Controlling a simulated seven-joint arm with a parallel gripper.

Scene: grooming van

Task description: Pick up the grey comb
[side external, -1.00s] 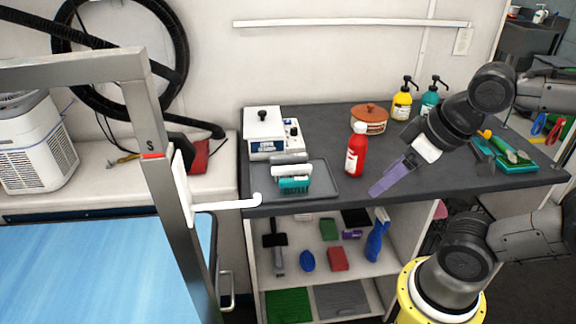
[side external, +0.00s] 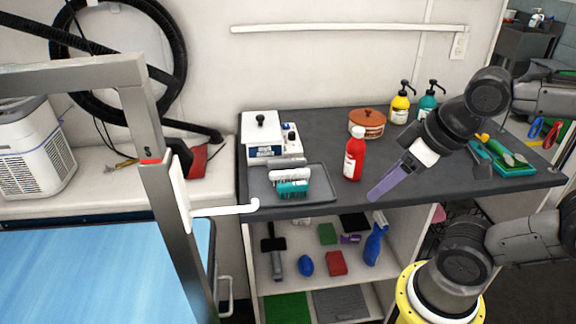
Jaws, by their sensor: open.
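I cannot clearly single out a grey comb. Small comb- or brush-like items lie close together in the grey tray (side external: 322,192) on the dark counter: a white one (side external: 290,175) and a teal one (side external: 292,188). Any grey piece among them is too small to tell. My gripper (side external: 379,191), with a lavender end, hangs tilted over the counter's front edge, to the right of the tray and the red bottle. It is open; I see nothing held between its fingers. The gap between the fingers is hard to see.
A red bottle (side external: 354,155) stands between the tray and my gripper. Behind are a white device (side external: 262,138), a brown lidded pot (side external: 367,123), and yellow (side external: 400,105) and teal (side external: 427,104) pump bottles. A metal post (side external: 170,215) stands in front at left. The shelf below holds several items.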

